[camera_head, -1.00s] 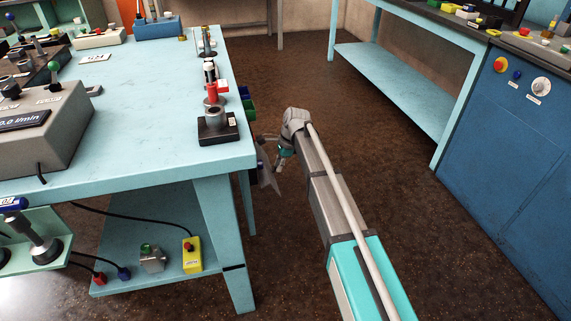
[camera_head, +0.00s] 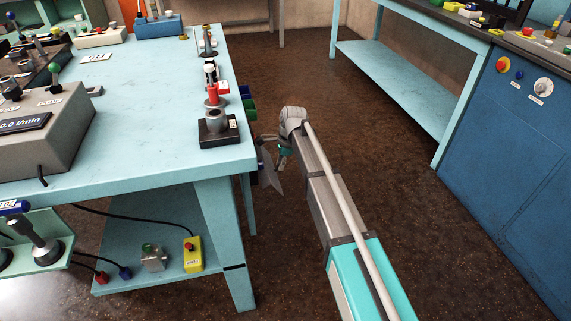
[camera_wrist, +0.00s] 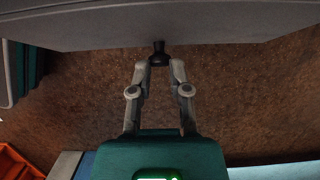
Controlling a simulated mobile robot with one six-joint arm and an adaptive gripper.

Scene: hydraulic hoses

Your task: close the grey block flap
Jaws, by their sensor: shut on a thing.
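The grey flap shows in the wrist view as a wide grey panel (camera_wrist: 160,28) across the top, with a small black knob (camera_wrist: 158,55) on its lower edge. In the head view the flap (camera_head: 268,171) is a thin grey plate standing out from the right side of the light blue bench, below the top. My gripper (camera_head: 282,152) is beside it, partly hidden by my arm. The block behind the flap is mostly hidden by the bench.
The light blue bench (camera_head: 140,130) carries a black block (camera_head: 218,133) near its right edge. Green bins (camera_head: 249,110) hang on its side. A blue cabinet (camera_head: 510,150) stands at right, with open brown floor between. An orange crate (camera_wrist: 15,163) shows in the wrist view.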

